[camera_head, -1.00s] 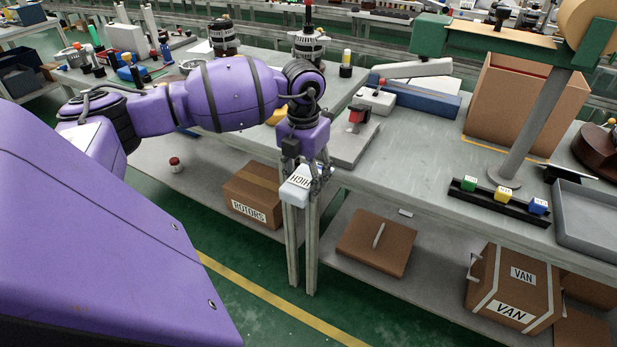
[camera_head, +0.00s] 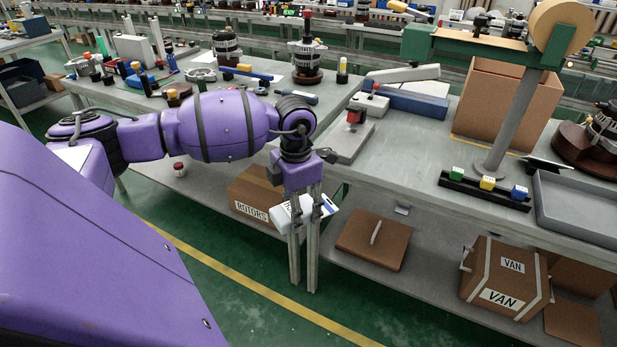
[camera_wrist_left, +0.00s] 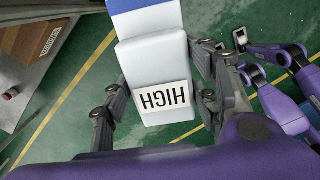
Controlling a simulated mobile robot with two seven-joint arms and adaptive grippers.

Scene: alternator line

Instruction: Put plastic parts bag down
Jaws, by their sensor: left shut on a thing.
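My left gripper (camera_head: 306,214) is shut on a white box-shaped item with a blue end (camera_head: 290,213), hanging in the air in front of the workbench. No bag shape shows; I cannot tell whether this is the plastic parts bag. In the left wrist view the white item (camera_wrist_left: 155,65) is between the finger linkages of the left gripper (camera_wrist_left: 160,95), and its label reads HIGH. Green floor is behind it there. My right gripper is not in view.
The grey workbench (camera_head: 410,150) has a tall open cardboard box (camera_head: 505,105), a grey tray (camera_head: 580,210) and a strip of small coloured blocks (camera_head: 485,190). On the lower shelf are a ROTORS box (camera_head: 250,196), a flat brown box (camera_head: 372,240) and a VAN box (camera_head: 505,275).

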